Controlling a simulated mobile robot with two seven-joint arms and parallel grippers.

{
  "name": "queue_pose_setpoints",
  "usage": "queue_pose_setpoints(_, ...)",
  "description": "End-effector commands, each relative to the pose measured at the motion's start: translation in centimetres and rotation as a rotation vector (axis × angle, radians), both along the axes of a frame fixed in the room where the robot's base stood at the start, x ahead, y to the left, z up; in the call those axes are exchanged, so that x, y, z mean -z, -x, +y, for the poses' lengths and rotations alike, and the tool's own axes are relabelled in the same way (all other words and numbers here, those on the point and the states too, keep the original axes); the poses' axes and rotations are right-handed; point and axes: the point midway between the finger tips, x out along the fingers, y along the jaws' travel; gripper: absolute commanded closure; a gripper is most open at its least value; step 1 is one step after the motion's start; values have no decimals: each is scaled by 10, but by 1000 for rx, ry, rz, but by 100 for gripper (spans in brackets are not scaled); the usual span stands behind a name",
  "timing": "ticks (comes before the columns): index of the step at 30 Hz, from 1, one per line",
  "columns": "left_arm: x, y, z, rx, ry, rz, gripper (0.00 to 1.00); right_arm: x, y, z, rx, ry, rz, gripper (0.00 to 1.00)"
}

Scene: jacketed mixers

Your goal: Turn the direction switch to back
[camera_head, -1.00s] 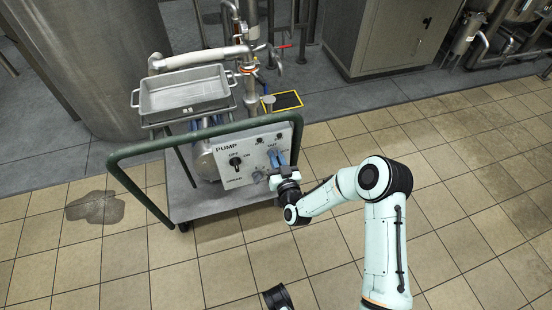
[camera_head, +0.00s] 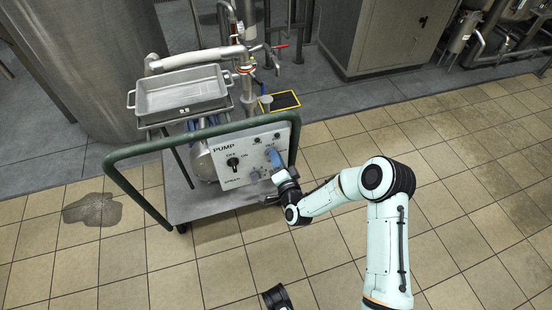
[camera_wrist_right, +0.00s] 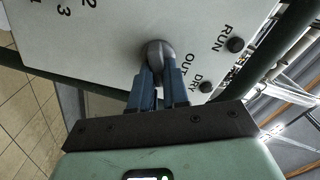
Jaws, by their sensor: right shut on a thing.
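The pump's pale control panel (camera_head: 243,158) faces me on the cart. The direction switch is a dark grey knob (camera_wrist_right: 157,52) beside the printed word OUT, seen in the right wrist view. My right gripper (camera_head: 274,156) is at the panel's right part, its blue fingers (camera_wrist_right: 159,76) shut on this knob, one on each side. The fingers mostly hide the switch in the head view. Its exact pointing direction and the BACK label cannot be made out.
A black OFF/ON knob (camera_head: 233,162) sits left on the panel. RUN (camera_wrist_right: 235,45) and DRY (camera_wrist_right: 206,87) lamps are close to the gripper. A green cart handle (camera_head: 150,149) curves around the panel. A grey tray (camera_head: 182,93) stands behind. The tiled floor at right is clear.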

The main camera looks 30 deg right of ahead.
Motion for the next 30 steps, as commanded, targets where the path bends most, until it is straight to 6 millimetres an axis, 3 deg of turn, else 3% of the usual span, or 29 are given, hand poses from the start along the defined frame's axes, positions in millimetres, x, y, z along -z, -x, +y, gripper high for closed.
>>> queue_pose_setpoints(18, -3, 5, -3, 6, 7, 14, 57, 6, 1, -1, 0, -555, -133, 100)
queue_pose_setpoints(30, -6, 9, -5, 10, 12, 24, 57, 9, 1, -1, 0, -782, -187, 100)
